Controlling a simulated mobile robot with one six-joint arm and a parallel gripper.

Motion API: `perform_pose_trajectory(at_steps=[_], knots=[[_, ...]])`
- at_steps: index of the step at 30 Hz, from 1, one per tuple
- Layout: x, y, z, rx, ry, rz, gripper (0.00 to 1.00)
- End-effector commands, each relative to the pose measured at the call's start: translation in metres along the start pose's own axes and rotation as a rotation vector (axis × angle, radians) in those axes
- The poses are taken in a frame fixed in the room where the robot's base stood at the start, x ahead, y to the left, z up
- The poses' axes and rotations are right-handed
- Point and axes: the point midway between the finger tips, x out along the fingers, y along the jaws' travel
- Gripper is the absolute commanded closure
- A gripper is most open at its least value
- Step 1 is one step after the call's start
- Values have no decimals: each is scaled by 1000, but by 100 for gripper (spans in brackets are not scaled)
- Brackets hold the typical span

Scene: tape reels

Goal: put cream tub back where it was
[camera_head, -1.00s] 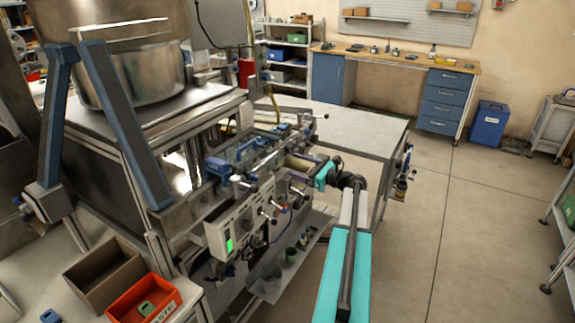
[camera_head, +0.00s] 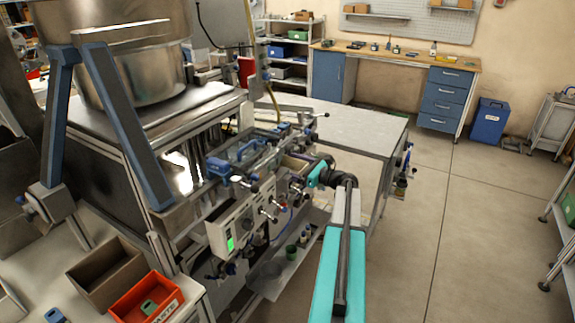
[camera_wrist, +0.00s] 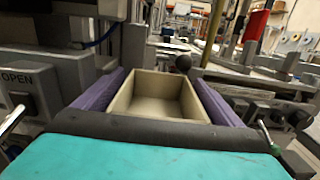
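The cream tub (camera_wrist: 160,92) is an open, empty rectangular box, seen from above in the wrist view. My gripper (camera_wrist: 158,78) has its purple fingers along the tub's left and right sides, and both appear pressed against it. In the head view the tub (camera_head: 294,166) is small and partly hidden, at the right side of the machine just beyond my teal wrist. It looks upright. Whether its base rests on anything is hidden.
Machine parts crowd the tub: a grey block marked OPEN (camera_wrist: 22,88) on the left and fittings on the right. A grey table (camera_head: 355,122) stands behind. An orange bin (camera_head: 150,300) and a brown bin (camera_head: 108,272) sit at lower left.

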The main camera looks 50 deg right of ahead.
Motion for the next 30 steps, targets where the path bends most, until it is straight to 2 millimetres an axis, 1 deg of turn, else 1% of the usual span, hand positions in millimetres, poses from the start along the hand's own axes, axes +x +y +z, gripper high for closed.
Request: perform_pose_trajectory(at_steps=[8,14,17,30], knots=[[0,0,3,0,0,0,10],[-15,0,2,-1,-1,-1,10],[-28,0,1,-1,0,-2,10],[-96,0,1,0,0,-3,10]])
